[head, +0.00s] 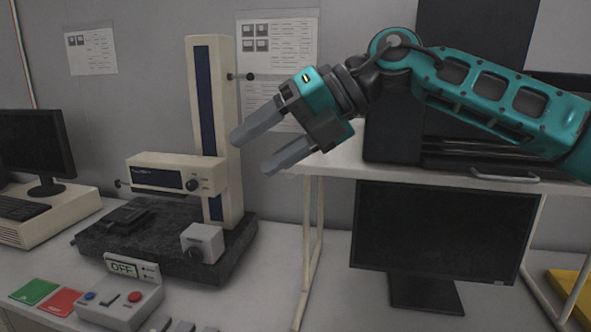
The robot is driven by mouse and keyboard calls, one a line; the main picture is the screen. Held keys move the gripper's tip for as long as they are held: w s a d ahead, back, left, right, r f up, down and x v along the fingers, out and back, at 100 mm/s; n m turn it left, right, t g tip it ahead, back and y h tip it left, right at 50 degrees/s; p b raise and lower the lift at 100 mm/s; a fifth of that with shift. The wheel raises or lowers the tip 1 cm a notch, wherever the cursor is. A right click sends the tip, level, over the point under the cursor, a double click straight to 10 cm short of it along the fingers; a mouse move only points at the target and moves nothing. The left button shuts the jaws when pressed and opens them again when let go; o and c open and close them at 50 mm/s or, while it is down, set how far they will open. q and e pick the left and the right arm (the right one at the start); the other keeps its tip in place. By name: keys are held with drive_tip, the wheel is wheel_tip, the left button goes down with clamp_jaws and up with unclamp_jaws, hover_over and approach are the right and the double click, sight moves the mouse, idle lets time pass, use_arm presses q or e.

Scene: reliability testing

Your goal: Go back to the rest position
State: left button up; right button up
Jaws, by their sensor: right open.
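My right gripper (252,153) is at the upper middle of the head view, on a teal and black arm that comes in from the right. Its two grey fingers point left and down, apart, with nothing between them. It hangs in the air and overlaps the view of the measuring machine's column (207,110) and the wall. My left gripper is not in view.
The measuring machine stands on a dark stone base (165,235). In front are a control box (120,295) reading OFF and green (34,291) and red (60,302) cards. A white shelf (345,160) and monitor (437,235) stand right; another monitor (37,145) is left.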

drive_tip(key=s+a+m+g+y, duration=0.1)
drive_tip(key=s+a+m+y, duration=0.1)
drive_tip(key=s+a+y, duration=0.35)
drive_tip(key=w+d+f+m+t, duration=0.3)
drive_tip(key=m+t, duration=0.6)
drive_tip(key=m, duration=0.2)
drive_tip(key=w+d+f+m+t, duration=0.3)
drive_tip(key=d+m+t, duration=0.1)
drive_tip(key=m+t, duration=0.5)
drive_tip(key=s+d+f+m+g+h, duration=0.1)
drive_tip(key=s+d+f+m+h, duration=0.1)
drive_tip(key=d+f+m+h, duration=0.65)
drive_tip(key=s+d+f+m+g+h, duration=0.15)
drive_tip(key=d+f+m+h, duration=0.4)
drive_tip(key=f, duration=0.65)
drive_tip(key=s+d+f+m+g+h, duration=0.1)
drive_tip(key=s+d+f+g, duration=0.3)
drive_tip(key=s, duration=0.4)
drive_tip(key=s+d+f+m+g+h, duration=0.1)
drive_tip(key=s+d+f+g, duration=0.1)
drive_tip(key=s+f+g, duration=0.35)
drive_tip(key=s+d+f+m+g+h, duration=0.1)
drive_tip(key=s+d+f+g, duration=0.15)
drive_tip(key=s+f, duration=0.55)
drive_tip(key=w+a+f+t+y, duration=0.2)
drive_tip(key=w+f+t, duration=0.3)
drive_tip(key=f+t, duration=0.2)
drive_tip(key=shift+w+a+t, duration=0.25)
drive_tip(key=shift+w+t, duration=0.1)
drive_tip(key=shift+t, duration=0.1)
